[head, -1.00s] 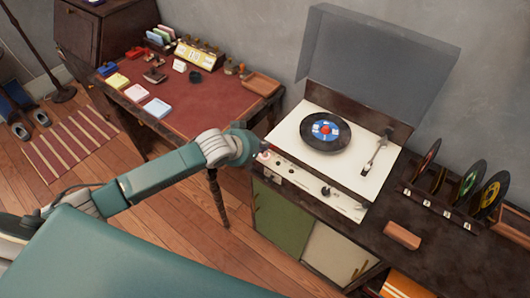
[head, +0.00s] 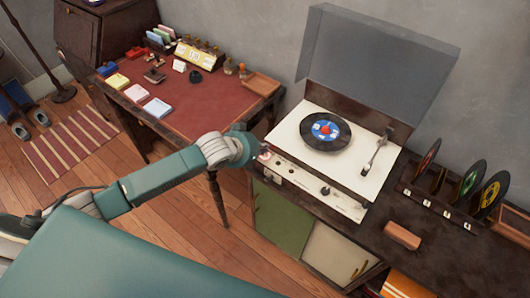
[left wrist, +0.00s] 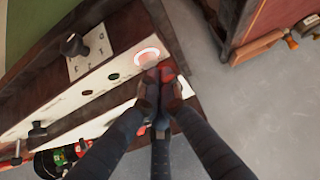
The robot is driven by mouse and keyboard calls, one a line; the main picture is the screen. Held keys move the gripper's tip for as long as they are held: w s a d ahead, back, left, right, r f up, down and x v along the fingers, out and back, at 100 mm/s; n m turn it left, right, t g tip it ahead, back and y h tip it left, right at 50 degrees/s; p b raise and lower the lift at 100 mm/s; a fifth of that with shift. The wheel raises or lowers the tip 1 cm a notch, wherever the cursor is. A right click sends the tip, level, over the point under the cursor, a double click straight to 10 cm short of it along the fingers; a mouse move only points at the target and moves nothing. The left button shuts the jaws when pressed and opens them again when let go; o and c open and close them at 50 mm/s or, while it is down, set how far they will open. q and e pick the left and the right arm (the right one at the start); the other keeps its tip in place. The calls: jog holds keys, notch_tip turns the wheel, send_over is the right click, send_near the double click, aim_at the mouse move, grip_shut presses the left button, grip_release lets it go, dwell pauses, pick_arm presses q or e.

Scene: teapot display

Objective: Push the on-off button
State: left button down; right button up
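The record player (head: 374,179) stands on a dark cabinet with its clear lid raised and a black record (head: 325,133) on it. Its light front panel (head: 315,187) carries the controls. My left gripper (head: 263,154) is at the left end of this panel. In the left wrist view, a round button with a bright white and red ring (left wrist: 148,54) sits at the panel's end. The fingers of my left gripper (left wrist: 160,76) are together, empty, with their tips right beside the ring. I cannot tell whether they touch it. My right gripper is out of view.
A dark knob (left wrist: 73,45) on a marked plate and several small controls lie along the panel. A desk (head: 205,105) stands to the left. A record rack (head: 440,205) and a brown block (head: 402,236) are on the cabinet's right.

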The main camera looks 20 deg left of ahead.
pick_arm(q)
jog(key=shift+f, duration=0.35)
dwell(0.4)
jog(key=shift+r+p, duration=0.8)
jog(key=shift+p, duration=0.1)
notch_tip(320, 180, up, 6)
jog(key=p, duration=0.6)
jog(key=shift+p, duration=0.4)
